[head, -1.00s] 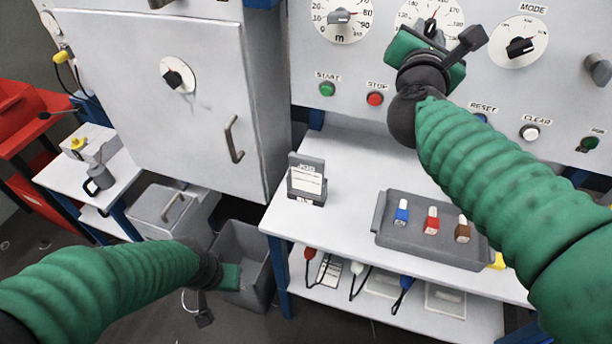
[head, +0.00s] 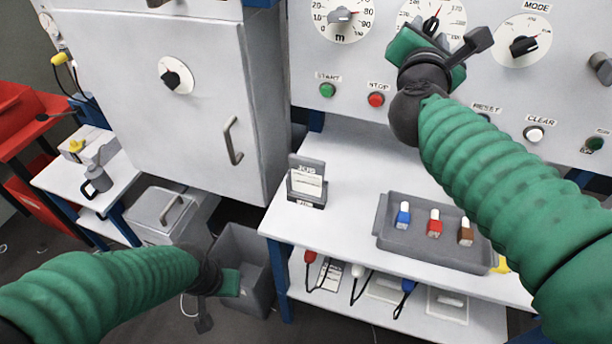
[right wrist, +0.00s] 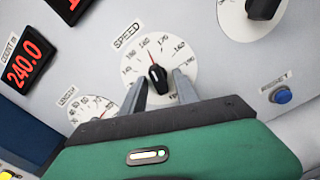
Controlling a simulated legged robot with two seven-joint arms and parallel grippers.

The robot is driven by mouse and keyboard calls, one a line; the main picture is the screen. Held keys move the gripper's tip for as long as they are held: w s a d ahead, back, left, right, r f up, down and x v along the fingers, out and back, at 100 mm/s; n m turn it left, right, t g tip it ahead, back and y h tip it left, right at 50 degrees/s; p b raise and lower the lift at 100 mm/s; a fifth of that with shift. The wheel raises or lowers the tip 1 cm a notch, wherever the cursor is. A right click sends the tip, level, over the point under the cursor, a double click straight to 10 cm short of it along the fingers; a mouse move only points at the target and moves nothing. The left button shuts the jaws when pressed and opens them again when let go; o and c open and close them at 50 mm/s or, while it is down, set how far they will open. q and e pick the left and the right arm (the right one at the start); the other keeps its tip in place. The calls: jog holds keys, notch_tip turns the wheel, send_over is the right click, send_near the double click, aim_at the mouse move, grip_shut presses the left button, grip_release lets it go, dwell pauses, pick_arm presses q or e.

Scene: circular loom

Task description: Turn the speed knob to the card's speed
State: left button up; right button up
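The speed knob (right wrist: 157,78) is black with a pale line, in the middle of the round white SPEED dial (right wrist: 133,66) in the right wrist view. A red pointer shows just above it, near the dial's upper part. My right gripper (right wrist: 159,74) is open, one finger on each side of the knob; I cannot tell whether they touch it. In the head view my right gripper (head: 430,40) covers the dial's lower part. The card (head: 306,184) stands in a dark holder on the bench; its writing is too small to read. My left gripper (head: 216,298) hangs low, its fingers unclear.
Another dial (head: 342,18) and the MODE dial (head: 522,42) flank the speed dial. Green (head: 327,90) and red (head: 376,99) buttons sit below. A grey tray (head: 386,238) holds several coloured items. The left gripper is beside a grey bin (head: 262,262).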

jog(key=b+v, duration=0.1)
jog(key=v, duration=0.6)
jog(key=shift+r, duration=0.2)
